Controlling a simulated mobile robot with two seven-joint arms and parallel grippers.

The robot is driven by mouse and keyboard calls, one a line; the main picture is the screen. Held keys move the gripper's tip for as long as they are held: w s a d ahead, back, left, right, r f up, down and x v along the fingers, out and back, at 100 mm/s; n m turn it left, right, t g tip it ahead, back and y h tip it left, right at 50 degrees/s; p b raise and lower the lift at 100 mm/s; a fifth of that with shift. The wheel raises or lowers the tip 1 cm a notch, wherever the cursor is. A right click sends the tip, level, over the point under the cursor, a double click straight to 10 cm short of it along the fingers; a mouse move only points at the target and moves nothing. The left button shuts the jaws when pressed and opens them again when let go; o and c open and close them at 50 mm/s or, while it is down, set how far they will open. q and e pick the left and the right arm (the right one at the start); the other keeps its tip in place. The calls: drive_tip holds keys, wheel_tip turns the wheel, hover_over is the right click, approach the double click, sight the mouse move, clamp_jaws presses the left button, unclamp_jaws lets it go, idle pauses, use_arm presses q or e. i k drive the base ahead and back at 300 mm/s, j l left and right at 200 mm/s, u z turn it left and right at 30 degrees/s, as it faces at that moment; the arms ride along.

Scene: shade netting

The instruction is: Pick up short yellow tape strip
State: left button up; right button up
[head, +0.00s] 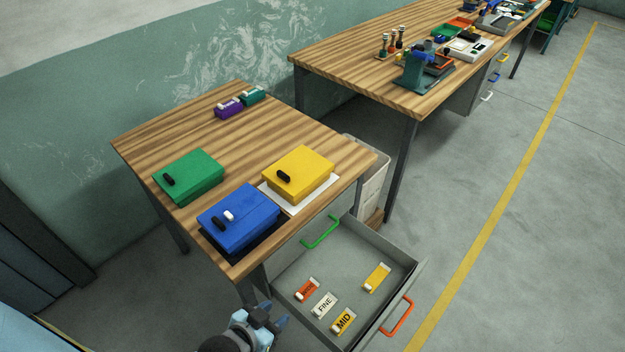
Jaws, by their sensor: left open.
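A plain yellow strip (376,278) with a pale end lies in the open grey drawer (398,262), toward its right side. A second yellow piece (343,321), marked "MID", lies nearer the drawer front. My left gripper (277,313) is at the bottom of the head view, just left of the drawer. It is open with nothing seen between its fingers, well apart from both yellow pieces. My right gripper is out of view.
The drawer also holds an orange strip (307,290) and a white "FINE" label (323,306). It has an orange handle (397,316). Green (190,174), blue (240,222) and yellow (300,172) boxes stand on the wooden table (240,130) beside it.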

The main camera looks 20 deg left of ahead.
sight(371, 283)
drive_tip(key=k, duration=0.3)
drive_tip(key=k+u, duration=0.2)
drive_tip(key=u, duration=0.25)
drive_tip(key=k+j+u, duration=0.1)
drive_tip(key=u, duration=0.4)
drive_tip(key=l+u, duration=0.15)
drive_tip(key=u, duration=0.2)
drive_tip(key=l+u, duration=0.2)
drive_tip(key=u, duration=0.2)
drive_tip(key=l+u, duration=0.15)
drive_tip(key=u, duration=0.2)
drive_tip(key=k+l, duration=0.1)
drive_tip(key=l, duration=1.15)
drive_tip(key=k+l, duration=0.15)
drive_tip(key=l, duration=0.5)
